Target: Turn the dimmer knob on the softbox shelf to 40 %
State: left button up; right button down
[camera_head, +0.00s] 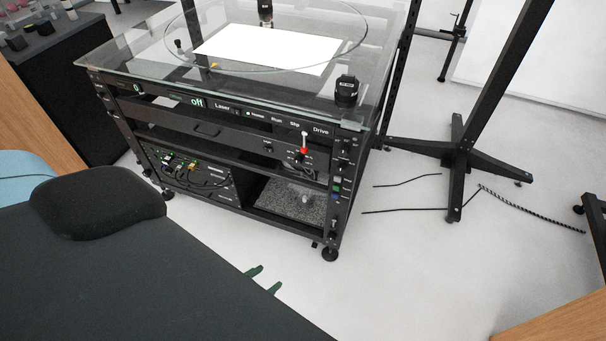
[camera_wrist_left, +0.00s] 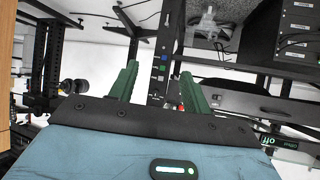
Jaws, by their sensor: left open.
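The black rack cart (camera_head: 240,125) stands in the upper middle of the head view. A control panel (camera_head: 285,148) sits on its right side below the drawer, with a small red part and a pale upright piece (camera_head: 303,148) on it. Dark knobs near there are too small to read, and I cannot tell which is the dimmer or its setting. My left gripper (camera_head: 264,279) has green fingers, open and empty, in front of and below the cart, apart from it. In the left wrist view the open fingers (camera_wrist_left: 158,68) point toward the cart's corner post, with coloured buttons (camera_wrist_left: 160,68) between them.
A glass top (camera_head: 130,60) with a white sheet (camera_head: 270,48) covers the cart. A black knob (camera_head: 346,90) stands at its front right corner. A black stand (camera_head: 458,150) with spread feet and loose cables lies right.

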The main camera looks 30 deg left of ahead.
pick_arm(q)
jog(key=w+a+f+n+t+y+b, duration=0.1)
jog(key=w+a+t+b, duration=0.15)
jog(key=w, duration=0.45)
jog(key=w+a+f+t+y+b, duration=0.1)
jog(key=w+a+b, duration=0.25)
jog(key=w, duration=0.35)
jog(key=n+t+y+b, duration=0.3)
jog(key=b, duration=0.4)
send_near(297, 164)
jog(key=x, duration=0.2)
jog(key=shift+g, duration=0.25)
jog(key=b+x, duration=0.1)
jog(key=x, duration=0.5)
jog(key=shift+w+a+r, duration=0.1)
jog(key=shift+w+r, duration=0.1)
jog(key=shift+w, duration=0.05)
jog(key=c, duration=1)
